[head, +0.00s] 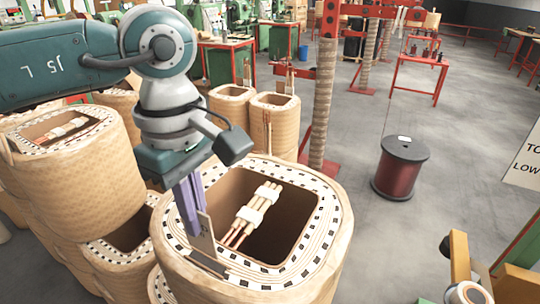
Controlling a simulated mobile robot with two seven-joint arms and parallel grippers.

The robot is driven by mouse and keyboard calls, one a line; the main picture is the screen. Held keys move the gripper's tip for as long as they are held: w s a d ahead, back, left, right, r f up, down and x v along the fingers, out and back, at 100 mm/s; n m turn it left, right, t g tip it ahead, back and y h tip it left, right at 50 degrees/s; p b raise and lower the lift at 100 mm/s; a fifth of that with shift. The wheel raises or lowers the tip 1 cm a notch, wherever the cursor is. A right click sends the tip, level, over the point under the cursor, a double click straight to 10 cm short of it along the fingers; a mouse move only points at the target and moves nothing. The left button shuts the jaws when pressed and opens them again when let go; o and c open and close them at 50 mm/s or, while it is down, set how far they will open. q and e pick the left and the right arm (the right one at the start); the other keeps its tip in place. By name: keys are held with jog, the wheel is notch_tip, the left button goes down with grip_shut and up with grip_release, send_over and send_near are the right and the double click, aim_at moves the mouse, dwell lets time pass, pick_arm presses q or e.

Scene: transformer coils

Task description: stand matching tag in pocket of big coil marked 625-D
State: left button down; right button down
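A big round coil (318,262) with a squarish opening and a black-and-white patterned top stands in front of me in the head view. My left gripper (198,225) points down over the left part of its top rim. Its purple fingers appear closed on a thin greyish tag (206,245), which is upright. A dark slot-like strip lies at the tag's lower end; I cannot tell whether the tag is inside a pocket. No writing is legible on the tag or coil. My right gripper is not in view.
Copper leads with pale sleeves (256,208) rise in the coil's opening. Another big coil (75,165) stands at left, smaller coils (272,122) behind. Grey floor there is mostly clear.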

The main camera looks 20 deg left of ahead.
aim_at(204, 251)
pick_arm(q)
jog(key=shift+f+b, duration=0.45)
jog(key=shift+f, duration=0.4)
notch_tip(204, 251, down, 4)
jog(key=b, duration=0.4)
jog(key=shift+f, duration=0.1)
jog(key=c, duration=1)
grip_release()
notch_tip(204, 251, up, 10)
jog(key=shift+b, duration=1.05)
jog(key=shift+d, duration=0.1)
